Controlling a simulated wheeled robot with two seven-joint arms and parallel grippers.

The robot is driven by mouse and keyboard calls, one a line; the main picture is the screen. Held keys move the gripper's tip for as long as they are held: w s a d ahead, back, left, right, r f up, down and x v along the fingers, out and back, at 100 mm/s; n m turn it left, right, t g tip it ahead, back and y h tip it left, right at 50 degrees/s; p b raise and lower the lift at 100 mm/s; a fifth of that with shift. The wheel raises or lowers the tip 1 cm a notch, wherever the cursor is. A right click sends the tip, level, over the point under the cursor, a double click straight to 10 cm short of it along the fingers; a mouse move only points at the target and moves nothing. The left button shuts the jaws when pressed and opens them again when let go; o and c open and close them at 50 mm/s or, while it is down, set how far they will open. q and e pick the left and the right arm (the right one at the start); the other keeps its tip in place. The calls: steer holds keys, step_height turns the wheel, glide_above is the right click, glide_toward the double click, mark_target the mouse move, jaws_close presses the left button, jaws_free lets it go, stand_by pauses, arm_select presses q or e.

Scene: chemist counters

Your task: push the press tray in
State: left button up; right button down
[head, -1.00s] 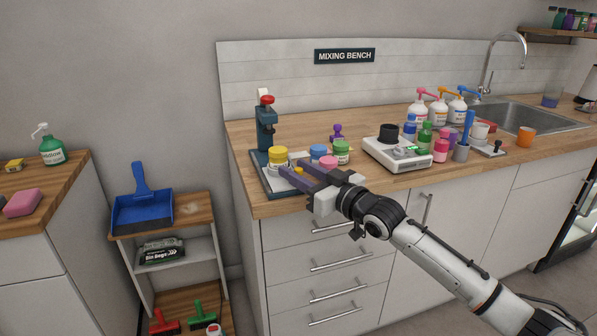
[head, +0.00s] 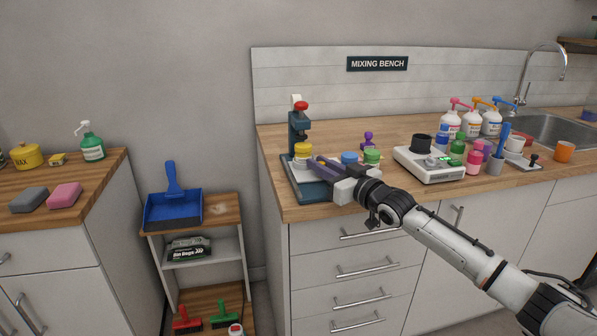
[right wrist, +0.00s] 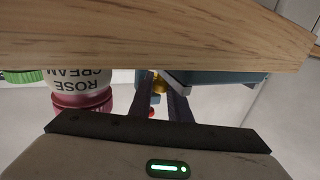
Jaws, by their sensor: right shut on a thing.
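The press (head: 298,133), a blue-grey stand with a red knob on top, stands at the left end of the mixing bench. A yellow-lidded jar (head: 303,152) sits at the foot of its column, on the press tray side. The dark blue base (head: 312,192) reaches to the bench's front. My right gripper (head: 313,164) comes from the right, low over this base, its purple-grey fingers closed just in front of the jar. In the right wrist view a small brass piece (right wrist: 158,84) shows between the fingers, seemingly the tray's handle. The tray itself is mostly hidden. My left gripper is not in view.
Blue-lidded (head: 349,158) and green-lidded (head: 372,157) jars stand close right of my gripper; a rose cream jar (right wrist: 82,92) shows in the right wrist view. A white scale (head: 431,166) and several bottles stand farther right.

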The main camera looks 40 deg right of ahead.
steer(key=c, duration=1.7)
jaws_free()
steer(key=shift+o, duration=0.2)
steer(key=s, duration=1)
steer(key=shift+p, duration=0.35)
steer(key=shift+s, duration=0.1)
